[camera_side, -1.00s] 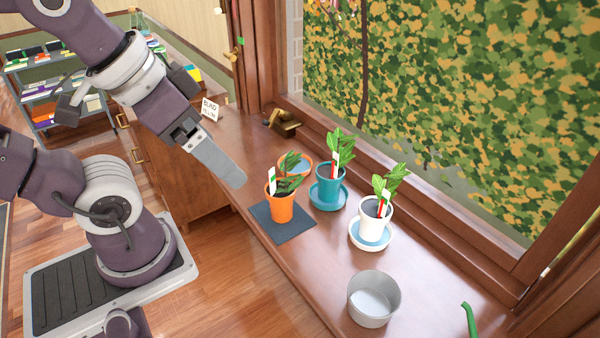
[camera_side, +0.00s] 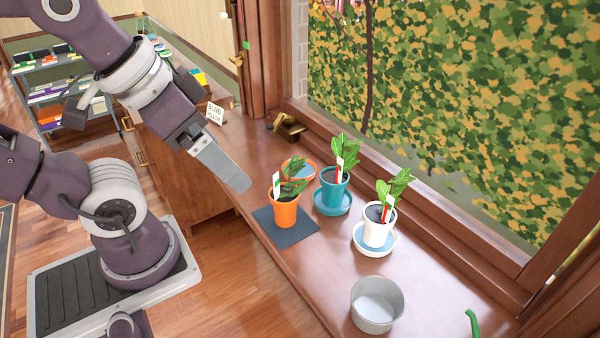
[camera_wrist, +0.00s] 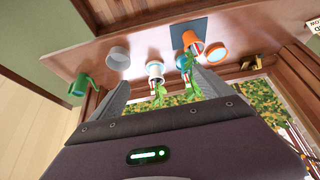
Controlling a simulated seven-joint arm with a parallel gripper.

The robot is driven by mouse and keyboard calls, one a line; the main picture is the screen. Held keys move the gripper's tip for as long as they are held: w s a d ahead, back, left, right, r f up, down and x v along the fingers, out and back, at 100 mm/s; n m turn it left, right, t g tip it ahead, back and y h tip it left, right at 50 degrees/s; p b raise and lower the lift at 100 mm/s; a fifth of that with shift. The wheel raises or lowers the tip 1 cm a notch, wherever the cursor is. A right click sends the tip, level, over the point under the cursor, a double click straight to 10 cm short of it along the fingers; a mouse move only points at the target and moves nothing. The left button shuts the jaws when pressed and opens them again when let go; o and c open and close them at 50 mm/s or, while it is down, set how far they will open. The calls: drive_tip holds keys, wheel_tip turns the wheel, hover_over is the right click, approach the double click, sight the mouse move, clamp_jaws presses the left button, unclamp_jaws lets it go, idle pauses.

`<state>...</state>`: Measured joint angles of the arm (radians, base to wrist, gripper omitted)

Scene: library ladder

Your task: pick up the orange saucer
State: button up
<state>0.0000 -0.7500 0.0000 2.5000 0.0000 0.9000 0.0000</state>
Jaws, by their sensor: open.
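The orange saucer (camera_side: 311,162) lies on the wooden sill, with an orange rim and pale blue inside. In the side view the orange pot (camera_side: 285,213) and its leaves partly hide it. The saucer also shows in the wrist view (camera_wrist: 215,50), beside the orange pot (camera_wrist: 190,37). My gripper (camera_side: 243,187) is empty and hangs above the sill, left of the saucer and orange pot in the side view, touching neither. In the wrist view its two fingers (camera_wrist: 162,90) stand wide apart.
The orange pot stands on a dark mat (camera_side: 300,237). A teal pot (camera_side: 332,190) on a teal saucer and a white pot (camera_side: 376,230) on a pale saucer stand close by. An empty grey bowl (camera_side: 376,305), a small sign (camera_side: 215,112) and brass hardware (camera_side: 288,127) are farther off.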

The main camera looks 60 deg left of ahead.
drive_tip(key=c, duration=1.2)
drive_tip(key=m+t+y, duration=0.4)
drive_tip(key=m+y, duration=0.2)
drive_tip(key=m, duration=1.3)
hover_over(285, 164)
drive_tip(key=s+d, duration=0.1)
drive_tip(key=d, duration=0.2)
wheel_tip(285, 164, down, 15)
drive_tip(key=s+f+m+h, duration=0.1)
drive_tip(key=f+m, duration=0.3)
drive_tip(key=m, duration=0.1)
drive_tip(key=s+a+f+m+t+h, duration=0.1)
drive_tip(key=s+f+m, duration=0.1)
drive_tip(key=f+m, duration=0.2)
drive_tip(key=s+a+f+m+t+h, duration=0.1)
drive_tip(key=f+m, duration=0.4)
drive_tip(key=f, duration=0.1)
drive_tip(key=shift+s+a+m+h, duration=0.1)
drive_tip(key=shift+s+m+h, duration=0.2)
drive_tip(key=x, duration=0.7)
drive_tip(key=shift+f, duration=0.1)
